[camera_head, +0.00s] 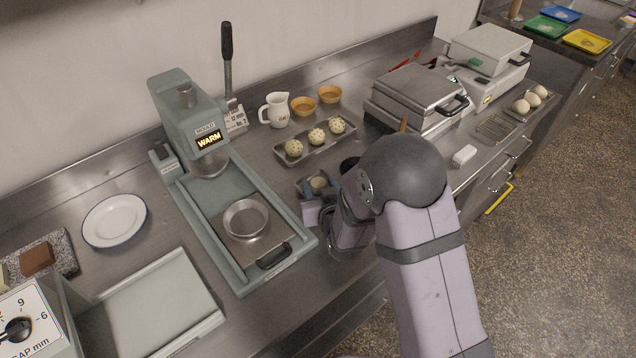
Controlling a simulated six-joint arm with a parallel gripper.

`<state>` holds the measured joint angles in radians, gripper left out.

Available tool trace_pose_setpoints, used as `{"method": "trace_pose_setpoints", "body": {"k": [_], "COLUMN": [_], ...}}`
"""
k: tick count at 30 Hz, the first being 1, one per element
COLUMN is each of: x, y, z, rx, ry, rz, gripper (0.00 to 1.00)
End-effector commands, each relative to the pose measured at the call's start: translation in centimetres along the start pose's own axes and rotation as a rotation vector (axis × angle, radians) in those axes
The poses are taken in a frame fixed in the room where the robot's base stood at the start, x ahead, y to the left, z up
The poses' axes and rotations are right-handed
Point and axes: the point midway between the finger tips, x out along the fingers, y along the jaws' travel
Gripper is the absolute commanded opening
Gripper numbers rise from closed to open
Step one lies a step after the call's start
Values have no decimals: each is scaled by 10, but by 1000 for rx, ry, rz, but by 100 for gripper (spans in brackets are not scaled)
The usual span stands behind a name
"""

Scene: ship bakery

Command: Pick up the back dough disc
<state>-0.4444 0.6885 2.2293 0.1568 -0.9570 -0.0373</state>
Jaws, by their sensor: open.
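A press with a "WARM" display (209,141) and a long lever stands left, with a round mould (246,219) on its bed. A jug (275,109) and two orange bowls stand behind. A hot-plate machine (418,93) stands right.

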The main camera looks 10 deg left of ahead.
Motion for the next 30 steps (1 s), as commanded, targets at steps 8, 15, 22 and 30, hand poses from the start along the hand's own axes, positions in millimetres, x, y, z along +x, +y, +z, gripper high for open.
{"method": "trace_pose_setpoints", "body": {"k": [8, 15, 22, 30], "x": [2, 2, 2, -2], "y": [0, 0, 0, 0], "z": [0, 0, -1, -11], "rx": [0, 0, 0, 0], "ry": [-1, 0, 1, 3], "rz": [0, 0, 0, 0], "gripper": [43, 15, 15, 15]}}
